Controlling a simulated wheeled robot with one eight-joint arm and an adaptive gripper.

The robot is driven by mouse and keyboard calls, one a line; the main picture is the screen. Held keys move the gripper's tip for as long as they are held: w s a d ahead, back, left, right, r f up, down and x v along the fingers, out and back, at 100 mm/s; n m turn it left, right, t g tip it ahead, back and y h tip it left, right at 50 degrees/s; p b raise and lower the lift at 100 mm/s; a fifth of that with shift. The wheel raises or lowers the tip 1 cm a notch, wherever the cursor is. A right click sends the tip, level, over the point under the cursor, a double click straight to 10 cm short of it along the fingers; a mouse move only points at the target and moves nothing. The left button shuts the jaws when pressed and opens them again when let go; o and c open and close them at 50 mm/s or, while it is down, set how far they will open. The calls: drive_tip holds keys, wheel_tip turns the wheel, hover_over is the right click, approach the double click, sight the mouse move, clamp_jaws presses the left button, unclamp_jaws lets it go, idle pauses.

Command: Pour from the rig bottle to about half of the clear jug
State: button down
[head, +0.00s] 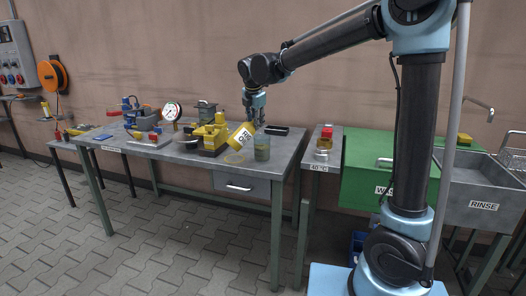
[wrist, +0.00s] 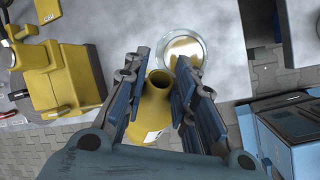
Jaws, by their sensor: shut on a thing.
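The yellow rig bottle (head: 240,136), with a white label, is held tilted by my gripper (head: 255,108) above the workbench. In the wrist view the bottle (wrist: 155,105) is between the fingers of my gripper (wrist: 160,66), and its open mouth faces the jug. The clear jug (head: 262,149) stands upright on the bench, right beside the bottle. From above, the jug (wrist: 200,42) shows amber liquid inside; its level is hard to read. I cannot make out a stream between mouth and jug.
A yellow machine (head: 212,135) stands left of the bottle. A yellow ring (head: 235,158) lies near the front edge of the workbench (head: 190,158). A black tray (head: 276,130) lies behind the jug. A small side table (head: 333,138) and green wash tank (head: 365,170) stand right.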

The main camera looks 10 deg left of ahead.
sight(240, 128)
drive_tip(key=shift+s+a+r+t+h, duration=0.1)
drive_tip(key=shift+r+t+h, duration=0.15)
drive_tip(key=shift+t+h, duration=0.15)
drive_tip(key=shift+s+a+r+n+t+h+b, duration=0.3)
drive_tip(key=shift+r+t+h+b, duration=0.15)
drive_tip(key=shift+t+b, duration=0.2)
drive_tip(key=shift+s+a+f+t+h+b, duration=0.15)
drive_tip(key=shift+s+a+f+t+h, duration=0.05)
drive_tip(key=shift+f, duration=0.2)
drive_tip(key=shift+s+a+f+t+h+b, duration=0.1)
drive_tip(key=shift+s+a+f+t+h, duration=0.1)
drive_tip(key=shift+f, duration=0.25)
drive_tip(key=shift+s+a+f+t+h+b, duration=0.15)
drive_tip(key=shift+a+f, duration=0.05)
drive_tip(key=shift+f, duration=0.2)
drive_tip(key=shift+s+a+f+n+t+h+b, duration=0.3)
drive_tip(key=shift+s+a+f+t+h+b, duration=0.1)
drive_tip(key=shift+h, duration=0.1)
drive_tip(key=shift+s+a+f+n+t+h+b, duration=0.15)
drive_tip(key=shift+s+a+n+t+h+b, duration=0.35)
drive_tip(key=shift+s+a+t+h+b, duration=0.85)
drive_tip(key=shift+t, duration=0.35)
drive_tip(key=shift+w+d+r+p, duration=0.1)
drive_tip(key=shift+r+p, duration=0.2)
drive_tip(key=shift+r, duration=2.2)
